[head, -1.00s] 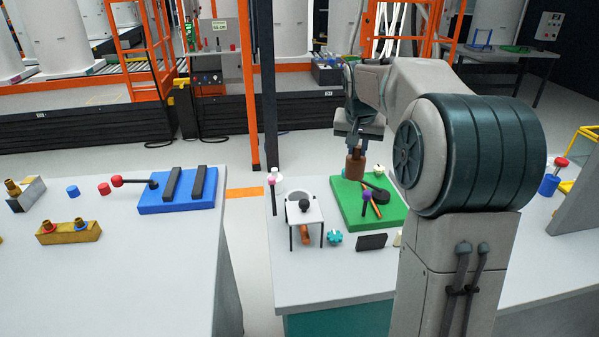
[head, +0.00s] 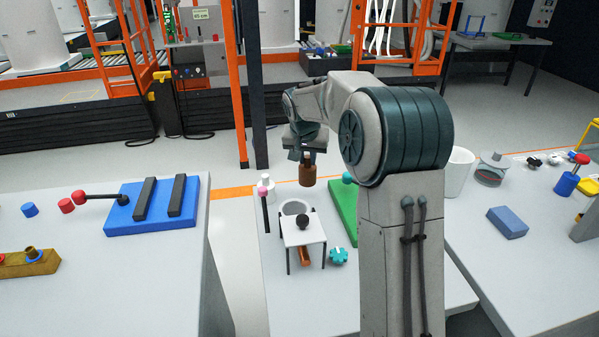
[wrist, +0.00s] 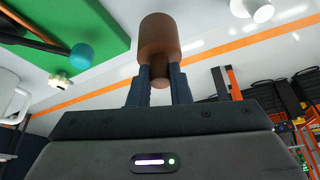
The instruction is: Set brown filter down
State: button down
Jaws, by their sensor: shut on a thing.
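The brown filter (head: 307,174) is a short brown cylinder held in the air above the far part of the middle table. My gripper (head: 307,156) is shut on its narrower neck. In the wrist view the two dark fingers (wrist: 160,80) close on that neck, and the wide body of the brown filter (wrist: 159,38) extends beyond the fingertips. It touches nothing else that I can see. The green mat (head: 345,208) lies to its right, partly hidden by my arm.
A small white stand (head: 302,232) with a black knob is in front of the filter. A teal knob part (head: 338,257) lies nearby. A blue block (head: 507,222) lies on the right table.

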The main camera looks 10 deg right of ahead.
aim_at(300, 171)
jog(key=shift+w+a+f, duration=0.65)
jog(key=shift+a+f, duration=0.1)
jog(key=shift+a, duration=0.2)
jog(key=shift+f, duration=1.9)
jog(key=shift+f, duration=0.2)
jog(key=c, duration=1.3)
grip_release()
jog(key=shift+c, duration=0.2)
jog(key=shift+r, duration=0.15)
